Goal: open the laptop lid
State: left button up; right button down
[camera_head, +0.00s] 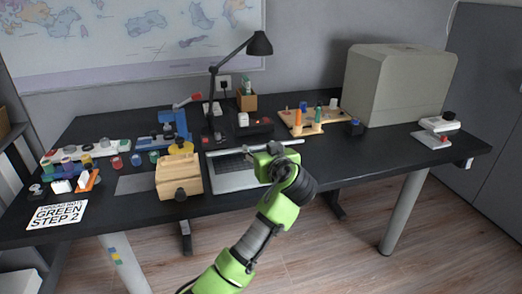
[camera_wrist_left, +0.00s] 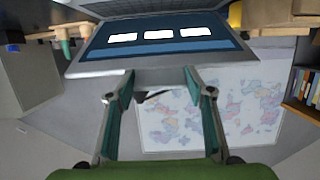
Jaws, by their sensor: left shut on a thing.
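The laptop (camera_head: 232,179) is on the dark desk, with its silver base and part of its keyboard showing in the head view. Its lid (camera_head: 225,151) is raised and looks like a thin pale bar seen nearly edge-on. In the left wrist view the lid's screen (camera_wrist_left: 200,47) is lit blue with three white panels. My left gripper (camera_head: 268,153) is at the lid's free edge, right of the lid's middle. Its fingers (camera_wrist_left: 158,84) reach the lid's edge and are shut on it. The green gripper body hides part of the lid and keyboard.
A wooden box (camera_head: 179,175) stands close left of the laptop. Behind it are a black lamp (camera_head: 214,95) and a wooden tool board (camera_head: 318,122). A large beige case (camera_head: 396,85) fills the back right. The desk's right front is clear.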

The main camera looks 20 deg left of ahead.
pick_arm(q)
jog(key=shift+r, duration=0.35)
jog(key=o, duration=1.4)
jog(key=shift+o, duration=1)
jog(key=shift+f, duration=0.15)
jog(key=v, duration=1.2)
jog(key=shift+f, duration=0.1)
